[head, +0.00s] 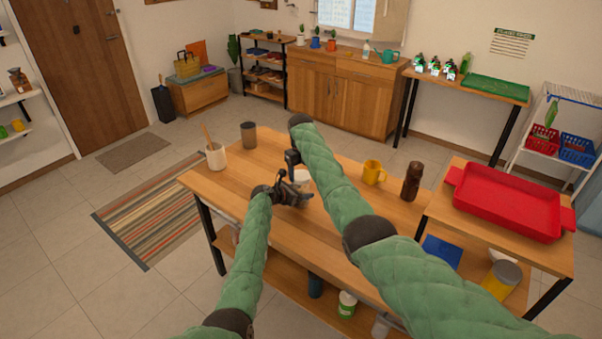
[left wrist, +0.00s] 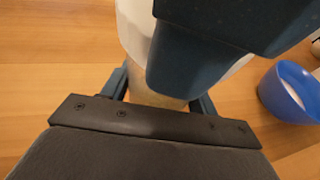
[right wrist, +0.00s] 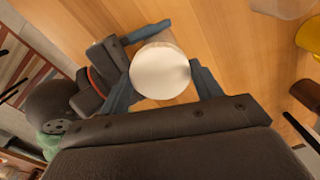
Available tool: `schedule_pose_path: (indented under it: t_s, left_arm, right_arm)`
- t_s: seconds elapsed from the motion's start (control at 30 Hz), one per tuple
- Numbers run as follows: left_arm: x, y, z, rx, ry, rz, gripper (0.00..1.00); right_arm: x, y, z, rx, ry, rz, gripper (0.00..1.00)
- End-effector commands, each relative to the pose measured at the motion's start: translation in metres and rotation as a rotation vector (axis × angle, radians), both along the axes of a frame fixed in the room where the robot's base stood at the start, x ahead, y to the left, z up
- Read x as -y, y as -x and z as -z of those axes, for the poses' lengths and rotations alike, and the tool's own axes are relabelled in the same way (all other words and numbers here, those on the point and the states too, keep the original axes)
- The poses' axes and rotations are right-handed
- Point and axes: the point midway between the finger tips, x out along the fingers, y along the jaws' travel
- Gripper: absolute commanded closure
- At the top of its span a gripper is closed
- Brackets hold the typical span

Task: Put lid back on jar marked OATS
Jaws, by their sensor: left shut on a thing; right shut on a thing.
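A pale jar (left wrist: 150,97) stands on the wooden table between the fingers of my left gripper (left wrist: 160,95), which is shut on it. In the head view my left gripper (head: 290,193) is low at the table's middle. A round white lid (right wrist: 160,71) is between the fingers of my right gripper (right wrist: 163,88), which is shut on it, directly over the jar. The lid also shows in the head view (head: 302,176). My right gripper's dark blue fingers hide much of the jar in the left wrist view. No OATS label is readable, and I cannot tell whether lid and jar touch.
A blue cup (left wrist: 290,92) is close right of the jar in the left wrist view. A yellow mug (head: 374,172), a brown bottle (head: 411,181), a grey-brown canister (head: 248,134) and a white utensil crock (head: 216,157) stand around. A red tray (head: 508,200) is at right.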

Motion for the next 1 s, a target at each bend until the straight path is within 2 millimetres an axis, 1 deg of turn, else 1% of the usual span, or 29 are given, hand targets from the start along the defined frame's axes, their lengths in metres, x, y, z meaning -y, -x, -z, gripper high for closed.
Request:
schedule_pose_path:
  t_s: [0.03,0.2,0.3,0.7,0.73,0.83,1.0]
  left_arm:
    - [0.0022,0.0022,0.0025,-0.003,-0.001,0.005,1.0]
    - [0.003,0.0031,0.0039,-0.005,-0.001,0.006,1.0]
    - [0.0032,0.0034,0.0044,-0.006,0.0,0.007,1.0]
    - [0.0031,0.0034,0.0046,-0.005,-0.002,0.006,1.0]
    - [0.003,0.0033,0.0046,-0.005,-0.002,0.006,1.0]
    - [0.0028,0.0032,0.0046,-0.006,-0.001,0.006,1.0]
    - [0.0028,0.0029,0.0041,-0.005,-0.001,0.005,1.0]
  right_arm:
    - [-0.0044,-0.0022,-0.0053,0.009,-0.01,0.045,0.58]
    - [-0.0025,-0.003,-0.0054,0.011,-0.009,0.179,0.57]
    - [-0.0009,-0.0023,-0.0037,0.007,-0.006,0.227,0.58]
    - [0.0003,-0.0012,-0.0023,0.004,-0.001,0.256,0.58]
    - [0.0002,-0.0012,-0.0023,0.004,-0.001,0.256,0.34]
    - [0.0002,-0.001,-0.0019,0.004,0.0,0.255,0.14]
    - [-0.0008,0.0002,-0.0003,-0.001,-0.001,0.253,0.14]
